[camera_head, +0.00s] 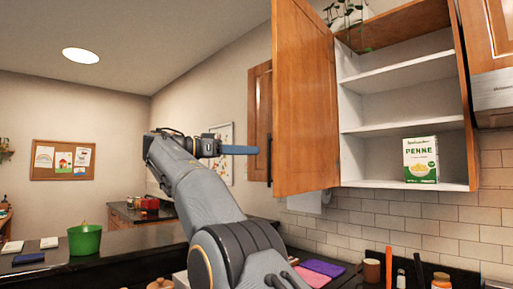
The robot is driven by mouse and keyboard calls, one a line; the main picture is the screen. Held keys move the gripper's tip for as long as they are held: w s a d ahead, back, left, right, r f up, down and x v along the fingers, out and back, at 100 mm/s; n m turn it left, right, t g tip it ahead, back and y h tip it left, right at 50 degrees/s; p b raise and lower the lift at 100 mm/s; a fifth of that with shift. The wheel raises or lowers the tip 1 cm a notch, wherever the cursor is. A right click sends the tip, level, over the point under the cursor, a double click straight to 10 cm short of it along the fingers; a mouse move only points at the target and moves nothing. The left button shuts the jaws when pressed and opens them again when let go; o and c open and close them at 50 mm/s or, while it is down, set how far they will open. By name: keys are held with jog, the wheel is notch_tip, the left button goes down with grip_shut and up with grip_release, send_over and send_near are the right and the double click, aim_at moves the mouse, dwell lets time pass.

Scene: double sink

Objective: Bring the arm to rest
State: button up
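My arm rises from the bottom centre of the head view. My gripper (238,150) is held up and points right, toward the open wooden cabinet door (305,100). A flat blue piece shows at its end, seen edge-on. I cannot tell whether this is the fingers or something between them, nor whether the gripper is open or shut. A gap to the door's left edge seems to show in the picture, but depth is unclear.
The open upper cabinet (400,128) holds a penne box (420,160) on its bottom shelf; its upper shelves look empty. A green bucket (85,240) stands on the dark counter at left. Purple and pink cloths (322,268), jars and bottles lie below the cabinet.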

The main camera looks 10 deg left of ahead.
jog(key=shift+s+a, duration=0.3)
jog(key=shift+a, duration=0.2)
